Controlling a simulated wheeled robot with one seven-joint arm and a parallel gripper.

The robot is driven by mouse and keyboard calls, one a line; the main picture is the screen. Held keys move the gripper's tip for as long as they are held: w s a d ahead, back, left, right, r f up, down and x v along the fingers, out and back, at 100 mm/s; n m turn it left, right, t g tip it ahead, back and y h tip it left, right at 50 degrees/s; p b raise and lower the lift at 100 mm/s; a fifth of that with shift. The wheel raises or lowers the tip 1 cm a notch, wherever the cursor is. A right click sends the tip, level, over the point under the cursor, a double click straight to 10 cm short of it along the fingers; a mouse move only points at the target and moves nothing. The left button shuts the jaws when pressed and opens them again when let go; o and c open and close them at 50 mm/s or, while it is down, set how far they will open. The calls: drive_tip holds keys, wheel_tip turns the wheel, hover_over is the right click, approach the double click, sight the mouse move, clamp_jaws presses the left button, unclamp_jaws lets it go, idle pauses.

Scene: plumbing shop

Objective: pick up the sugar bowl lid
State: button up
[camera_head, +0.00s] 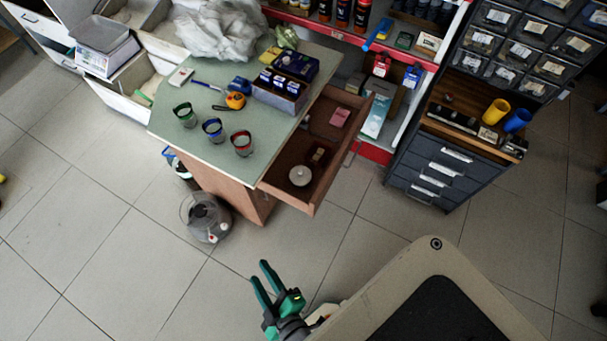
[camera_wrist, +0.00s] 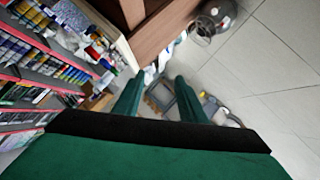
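A small round pale lid-like piece (camera_head: 300,175), which looks like the sugar bowl lid, lies in the open brown drawer (camera_head: 283,181) of the green-topped counter, near the drawer's front corner. A small raised spot shows at its middle. My gripper (camera_head: 260,272) is green, open and empty. It is below the drawer in the head view, apart from it, over the floor. In the wrist view my gripper (camera_wrist: 158,79) shows two separated fingers with nothing between them. The lid is not visible in the wrist view.
The drawer also holds a small dark box (camera_head: 318,154) and a pink item (camera_head: 340,117). Several jars, including a red-rimmed one (camera_head: 242,144), stand on the countertop (camera_head: 205,120). Open tiled floor (camera_head: 110,265) lies left.

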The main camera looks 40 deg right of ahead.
drive_tip(key=w+d+f+n+g+h, duration=0.2)
drive_tip(key=w+d+f+n, duration=0.3)
drive_tip(key=w+f+n, duration=0.15)
drive_tip(key=n+g+h, duration=0.6)
drive_tip(key=n+h, duration=0.2)
drive_tip(key=n, duration=0.1)
approach(300, 172)
drive_tip(key=shift+s+a+f, duration=0.15)
drive_tip(key=shift+a, duration=0.3)
drive_tip(key=shift+d, duration=0.35)
drive_tip(key=x, duration=1)
drive_tip(key=shift+w+d, duration=0.2)
drive_tip(key=shift+d, duration=0.1)
clamp_jaws()
